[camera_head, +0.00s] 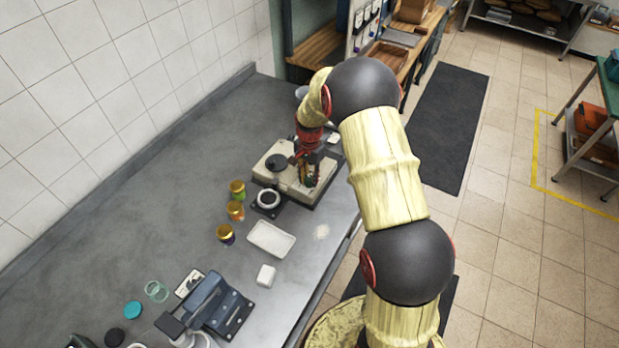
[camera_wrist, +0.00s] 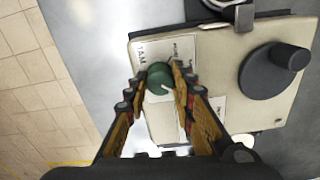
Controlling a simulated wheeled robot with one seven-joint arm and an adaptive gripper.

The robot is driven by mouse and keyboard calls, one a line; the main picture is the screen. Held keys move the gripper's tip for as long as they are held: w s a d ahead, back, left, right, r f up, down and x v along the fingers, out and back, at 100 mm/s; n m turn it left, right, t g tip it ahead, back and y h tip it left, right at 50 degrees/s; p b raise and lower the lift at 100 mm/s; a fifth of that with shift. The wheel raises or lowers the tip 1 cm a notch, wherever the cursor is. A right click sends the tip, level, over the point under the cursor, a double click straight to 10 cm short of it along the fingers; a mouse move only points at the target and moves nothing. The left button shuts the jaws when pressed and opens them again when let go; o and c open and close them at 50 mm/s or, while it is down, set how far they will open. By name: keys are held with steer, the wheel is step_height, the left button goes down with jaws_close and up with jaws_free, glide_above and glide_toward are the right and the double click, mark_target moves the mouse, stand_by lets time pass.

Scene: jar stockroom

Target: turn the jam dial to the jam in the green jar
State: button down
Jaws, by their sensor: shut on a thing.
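The jam dial (camera_wrist: 159,76) is a round dark-green knob with a white pointer line, on a beige machine (camera_wrist: 150,122). In the wrist view my gripper (camera_wrist: 160,82) is shut on the dial, one fingertip on each side. The pointer slants to the lower right in that view. A white label reading JAM (camera_wrist: 142,54) lies beside the dial; other label text is too small to read. In the head view my gripper (camera_head: 309,172) is over the machine (camera_head: 270,160) and hides the dial. A greenish jar with a gold lid (camera_head: 237,190) stands left of the machine.
An orange jar (camera_head: 235,211) and a dark purple jar (camera_head: 226,234) stand near the greenish one. A black round knob (camera_wrist: 272,70) rises from the machine.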

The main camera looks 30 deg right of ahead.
mark_target(309, 178)
steer(key=shift+m, duration=0.7)
steer(key=c, duration=1.6)
jaws_free()
steer(key=shift+o, duration=0.5)
step_height(309, 178, up, 12)
